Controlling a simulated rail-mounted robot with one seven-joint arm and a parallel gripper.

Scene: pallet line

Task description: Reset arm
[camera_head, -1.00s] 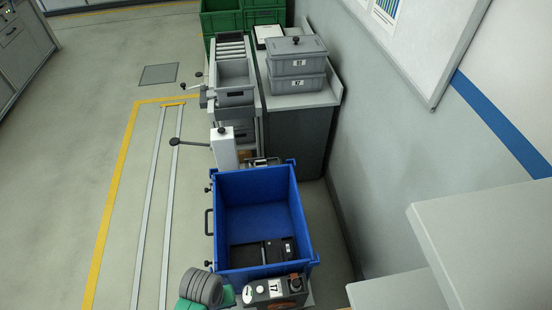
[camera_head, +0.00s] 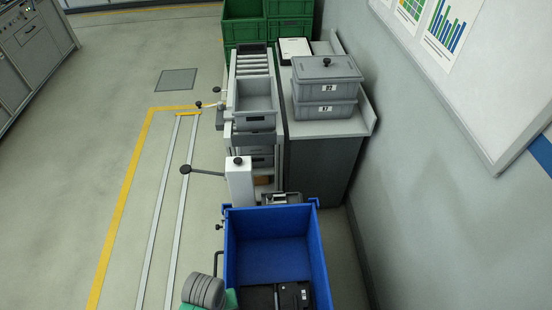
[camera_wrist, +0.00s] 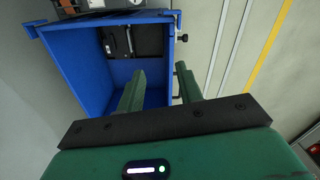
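My gripper (camera_wrist: 160,90) shows in the wrist view with its two green fingers apart and nothing between them. It is over or beside the open end of a blue bin (camera_wrist: 75,60); the exact height is unclear. The blue bin also shows in the head view (camera_head: 270,228), at the bottom centre. Black items (camera_head: 292,296) lie on its floor, one with a white label; they also show in the wrist view (camera_wrist: 117,40). In the head view, a grey ribbed part with green beside it, probably my arm's end, is at the bin's lower left; the fingers are hidden there.
A white post (camera_head: 239,185) with a lever stands behind the bin. Beyond are a roller rack with a grey tray (camera_head: 254,97) and a counter with stacked lidded grey boxes (camera_head: 327,82). A wall is on the right. Open floor (camera_head: 90,150) lies left.

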